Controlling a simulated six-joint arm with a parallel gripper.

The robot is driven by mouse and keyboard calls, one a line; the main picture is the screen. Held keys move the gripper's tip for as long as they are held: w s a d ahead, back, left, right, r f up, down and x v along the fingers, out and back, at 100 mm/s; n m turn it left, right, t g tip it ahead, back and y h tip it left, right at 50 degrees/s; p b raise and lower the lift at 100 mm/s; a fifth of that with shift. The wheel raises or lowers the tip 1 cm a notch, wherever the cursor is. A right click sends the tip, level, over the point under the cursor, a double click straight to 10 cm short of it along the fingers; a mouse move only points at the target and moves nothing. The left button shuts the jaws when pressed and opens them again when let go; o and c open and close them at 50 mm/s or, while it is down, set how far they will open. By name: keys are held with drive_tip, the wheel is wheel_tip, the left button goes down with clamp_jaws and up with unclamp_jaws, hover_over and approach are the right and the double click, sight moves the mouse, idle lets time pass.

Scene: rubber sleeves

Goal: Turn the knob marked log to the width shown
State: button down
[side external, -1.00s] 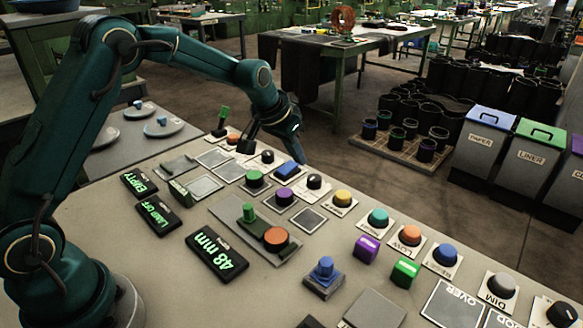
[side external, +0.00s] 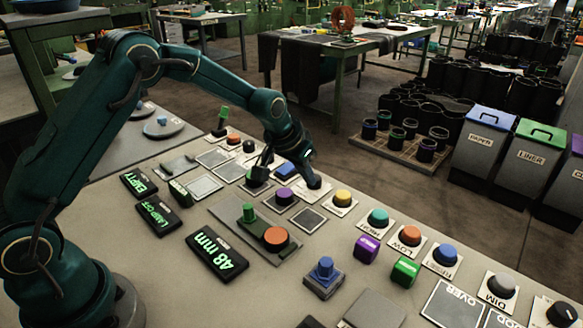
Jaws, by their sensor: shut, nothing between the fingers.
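My gripper (side external: 314,181) is shut and empty, low over the back row of the panel. No label reading "log" is legible from here. In front of the gripper are a purple knob (side external: 285,196) and a yellow knob (side external: 343,197).
Displays read "EMPTY" (side external: 139,183) and "LAMP OFF" (side external: 158,216). Teal (side external: 378,217), orange "LOW" (side external: 409,234) and blue "RESET" (side external: 446,254) knobs line the right side. Bins (side external: 485,145) stand beyond the panel.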

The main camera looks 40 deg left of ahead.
sight(307, 186)
drive_tip(key=shift+f, duration=1)
drive_tip(key=shift+w+a, duration=0.15)
drive_tip(key=shift+w, duration=0.15)
drive_tip(key=shift+s+a, duration=0.1)
drive_tip(key=shift+a, duration=0.5)
drive_tip(key=shift+a, duration=0.55)
idle(0.4)
